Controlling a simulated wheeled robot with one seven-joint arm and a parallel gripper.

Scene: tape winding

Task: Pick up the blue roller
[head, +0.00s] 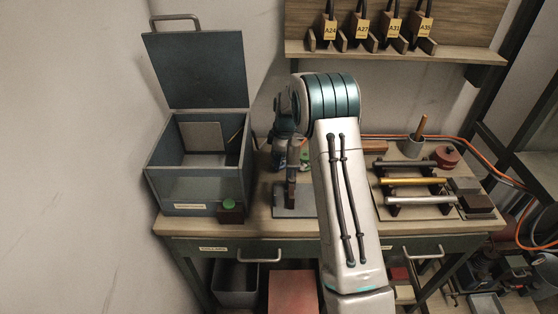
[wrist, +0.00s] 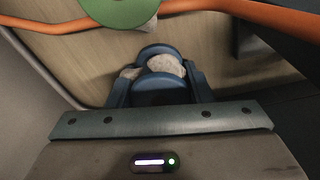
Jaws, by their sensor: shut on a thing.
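My gripper (wrist: 160,70) shows its blue fingers in the wrist view, shut on a pale grey, mottled thing (wrist: 166,65). Only a small part of that thing shows, so its full shape is hidden. In the head view my arm covers the gripper and what it holds. No blue roller can be made out clearly. A rack on the right of the table holds a black roller (head: 405,164), a yellow roller (head: 412,181) and a silver roller (head: 420,200).
An open blue-grey box (head: 205,190) with a raised lid stands at the left. A green disc (wrist: 120,10) and an orange cable (wrist: 262,14) lie close to the gripper. A grey cup (head: 412,147) and red spool (head: 447,157) stand at the back right. A wooden shelf (head: 460,52) hangs above.

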